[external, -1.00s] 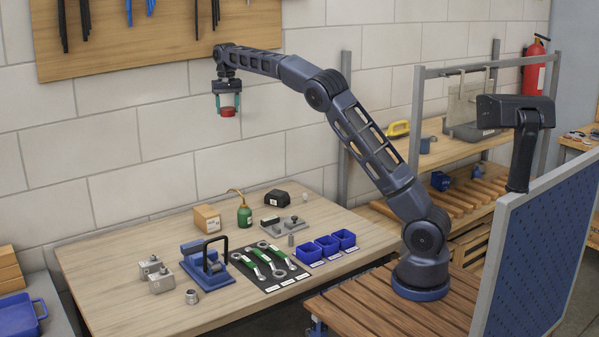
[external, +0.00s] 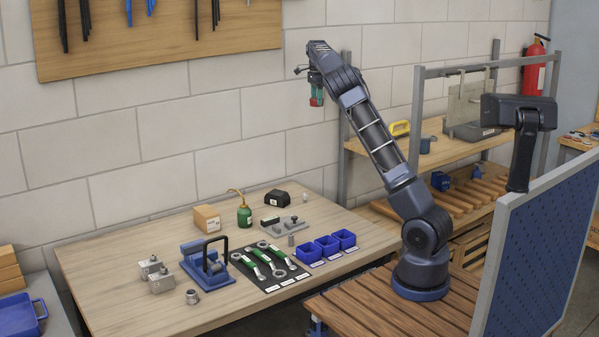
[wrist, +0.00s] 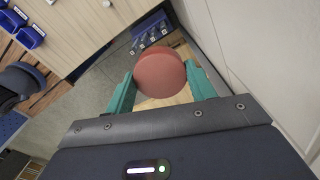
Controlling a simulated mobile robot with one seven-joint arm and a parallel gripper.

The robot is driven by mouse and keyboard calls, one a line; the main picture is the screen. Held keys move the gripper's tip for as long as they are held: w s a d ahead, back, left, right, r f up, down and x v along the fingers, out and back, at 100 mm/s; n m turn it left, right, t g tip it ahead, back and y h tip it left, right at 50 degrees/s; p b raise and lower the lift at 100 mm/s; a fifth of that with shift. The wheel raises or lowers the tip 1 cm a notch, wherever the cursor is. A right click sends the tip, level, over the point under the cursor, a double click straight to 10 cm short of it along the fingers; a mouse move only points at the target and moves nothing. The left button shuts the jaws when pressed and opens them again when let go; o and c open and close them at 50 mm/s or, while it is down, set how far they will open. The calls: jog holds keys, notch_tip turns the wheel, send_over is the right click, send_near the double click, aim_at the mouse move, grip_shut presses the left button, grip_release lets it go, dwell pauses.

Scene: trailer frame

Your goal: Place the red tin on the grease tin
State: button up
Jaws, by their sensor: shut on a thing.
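My gripper (external: 316,98) is raised high in front of the wall, left of the shelf unit. Its teal fingers are shut on the red tin (wrist: 160,72), a round, flat tin that fills the gap between them in the wrist view. In the external view the tin is mostly hidden by the fingers. No label marks the grease tin; a small blue-grey round tin (external: 425,146) stands on the upper shelf, and I cannot tell whether it is the grease tin. The held tin is well apart from it.
The shelf unit (external: 418,110) has upright metal posts. A yellow-handled item (external: 400,129) and a grey machine (external: 470,130) share the upper shelf. The workbench (external: 120,260) holds a blue press, wrenches, blue bins (external: 328,245) and a green oil can (external: 244,216). A blue pegboard (external: 535,250) stands at right.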

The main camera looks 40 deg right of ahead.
jog(key=s+d+f+m, duration=0.2)
jog(key=d+m, duration=0.1)
jog(key=d, duration=0.3)
jog(key=s+d+f+m, duration=0.2)
jog(key=d+m, duration=0.1)
jog(key=d, duration=0.2)
jog(key=m, duration=2.4)
send_over(423, 135)
notch_tip(423, 135, down, 3)
jog(key=shift+s+a+f, duration=0.1)
jog(key=shift+s+f, duration=0.05)
jog(key=shift+f, duration=1.75)
jog(key=shift+s+a+f, duration=0.1)
jog(key=shift+f, duration=1.8)
jog(key=o, duration=1)
jog(key=shift+f, duration=0.1)
